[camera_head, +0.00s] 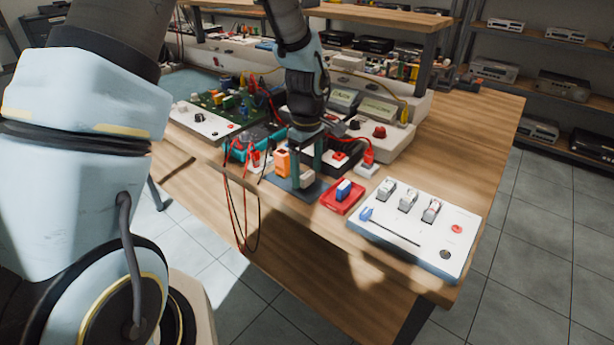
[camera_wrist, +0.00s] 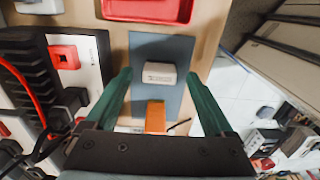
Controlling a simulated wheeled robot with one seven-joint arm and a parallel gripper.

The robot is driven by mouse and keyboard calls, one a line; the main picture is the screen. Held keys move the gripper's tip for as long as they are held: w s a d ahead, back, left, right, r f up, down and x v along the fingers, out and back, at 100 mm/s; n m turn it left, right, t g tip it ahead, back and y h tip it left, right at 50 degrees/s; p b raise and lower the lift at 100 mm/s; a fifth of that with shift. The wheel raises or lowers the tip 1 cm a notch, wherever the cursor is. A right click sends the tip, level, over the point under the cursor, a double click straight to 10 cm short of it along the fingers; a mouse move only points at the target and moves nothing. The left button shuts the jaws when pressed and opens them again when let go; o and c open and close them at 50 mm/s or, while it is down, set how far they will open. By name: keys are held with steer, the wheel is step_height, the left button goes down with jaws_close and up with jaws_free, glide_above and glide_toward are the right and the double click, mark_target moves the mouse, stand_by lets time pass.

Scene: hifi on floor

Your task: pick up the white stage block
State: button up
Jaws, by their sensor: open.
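The white stage block (camera_wrist: 159,73) lies on a blue-grey mat (camera_wrist: 150,45) in the wrist view, with dark lettering on its top. In the head view the white block (camera_head: 307,177) shows small and partly hidden among my fingers. My gripper (camera_wrist: 159,79) is open, with its green fingertips to the left and right of the white block and gaps on both sides. In the head view my gripper (camera_head: 306,174) points down over the mat (camera_head: 296,190). I cannot tell the exact height of the fingertips.
An orange block (camera_wrist: 155,116) stands on the mat close to the white block. A red tray (camera_head: 334,205) with a blue and white piece and a white switch panel (camera_head: 440,258) are to the right. Red and black cables (camera_head: 243,215) hang over the table's front edge.

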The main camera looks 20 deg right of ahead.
mark_target(307, 174)
steer(key=shift+f, duration=0.8)
steer(key=shift+c, duration=0.2)
steer(key=c, duration=1.3)
steer(key=shift+r, duration=0.15)
step_height(307, 174, up, 10)
steer(key=shift+f+b, duration=0.1)
steer(key=shift+b, duration=0.9)
